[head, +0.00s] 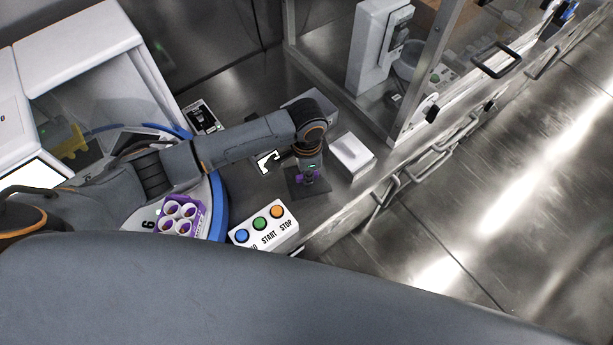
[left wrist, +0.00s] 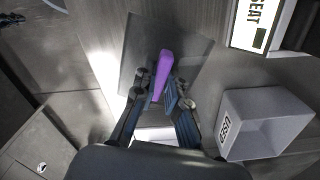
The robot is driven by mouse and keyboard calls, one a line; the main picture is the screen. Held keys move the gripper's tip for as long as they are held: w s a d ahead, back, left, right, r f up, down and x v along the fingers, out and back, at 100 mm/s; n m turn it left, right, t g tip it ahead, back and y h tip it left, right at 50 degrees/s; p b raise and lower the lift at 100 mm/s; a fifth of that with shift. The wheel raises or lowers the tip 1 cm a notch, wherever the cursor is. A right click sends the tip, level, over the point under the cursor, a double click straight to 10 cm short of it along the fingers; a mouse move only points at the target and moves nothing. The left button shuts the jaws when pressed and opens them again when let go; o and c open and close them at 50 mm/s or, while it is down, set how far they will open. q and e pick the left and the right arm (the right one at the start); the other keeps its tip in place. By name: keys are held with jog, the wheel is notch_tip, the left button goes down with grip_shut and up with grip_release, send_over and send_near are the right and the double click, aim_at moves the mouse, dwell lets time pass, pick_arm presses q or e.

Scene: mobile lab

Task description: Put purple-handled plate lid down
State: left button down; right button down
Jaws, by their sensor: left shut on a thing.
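The plate lid (head: 294,183) is a dark, see-through square sheet with a purple handle (left wrist: 160,75). In the head view it is at the counter's middle, between the button panel and a white box. My left gripper (head: 308,174) points down over it and is shut on the purple handle. In the left wrist view the two fingers (left wrist: 162,90) are on either side of the handle, and the sheet spreads out beneath. I cannot tell whether the sheet touches the counter. My right gripper is not in view.
A white box (head: 352,155) stands right of the lid, and a button panel (head: 263,226) in front left. A purple rack with white cups (head: 181,214) sits by the blue-edged machine. A glass enclosure stands at the back right.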

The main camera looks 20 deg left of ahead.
pick_arm(q)
jog(key=shift+f, duration=1.35)
jog(key=shift+s+f, duration=0.1)
jog(key=shift+f, duration=0.1)
jog(key=c, duration=1.4)
grip_release()
notch_tip(320, 180, up, 12)
jog(key=shift+r+b, duration=0.2)
jog(key=shift+b, duration=0.35)
